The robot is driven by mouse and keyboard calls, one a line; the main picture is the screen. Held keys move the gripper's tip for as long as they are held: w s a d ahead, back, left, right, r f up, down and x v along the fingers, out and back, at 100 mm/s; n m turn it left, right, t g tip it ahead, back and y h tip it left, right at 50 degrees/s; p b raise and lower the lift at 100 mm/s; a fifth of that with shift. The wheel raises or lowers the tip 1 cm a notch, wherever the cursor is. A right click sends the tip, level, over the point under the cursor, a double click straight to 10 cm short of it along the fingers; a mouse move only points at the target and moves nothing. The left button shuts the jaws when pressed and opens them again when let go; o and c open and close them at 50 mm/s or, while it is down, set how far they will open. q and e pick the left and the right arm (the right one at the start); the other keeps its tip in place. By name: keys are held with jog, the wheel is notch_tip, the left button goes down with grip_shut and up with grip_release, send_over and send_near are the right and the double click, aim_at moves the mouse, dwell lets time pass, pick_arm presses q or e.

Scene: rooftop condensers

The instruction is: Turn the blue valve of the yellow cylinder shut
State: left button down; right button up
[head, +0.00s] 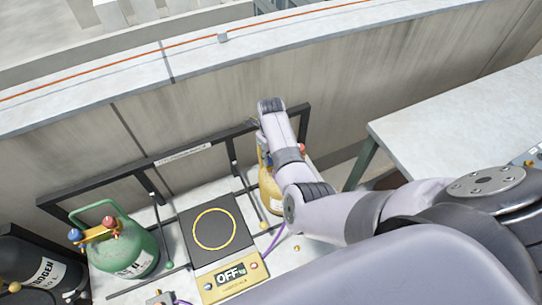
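The yellow cylinder (270,196) stands at the back right of the pale bench, against the black rail. My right arm comes in from the right and passes in front of it, covering much of its body and top. A small red knob (301,148) shows at the right of its top. I cannot make out its blue valve, which seems hidden behind my arm. Only a small grey part of my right gripper (254,123) shows beside the end of the arm, near the rail. I cannot see its fingers clearly or whether they touch anything. My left gripper is out of view.
A green cylinder (125,253) with red and blue knobs stands at the left, beside a black cylinder (40,268). Between the green and yellow cylinders lies a scale (213,229) reading OFF. A purple hose (273,240) runs beside it. A grey table (450,125) stands at the right.

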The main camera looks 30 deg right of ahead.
jog(key=o, duration=1.2)
jog(key=shift+c, duration=0.2)
jog(key=shift+r, duration=0.1)
notch_tip(320, 180, up, 12)
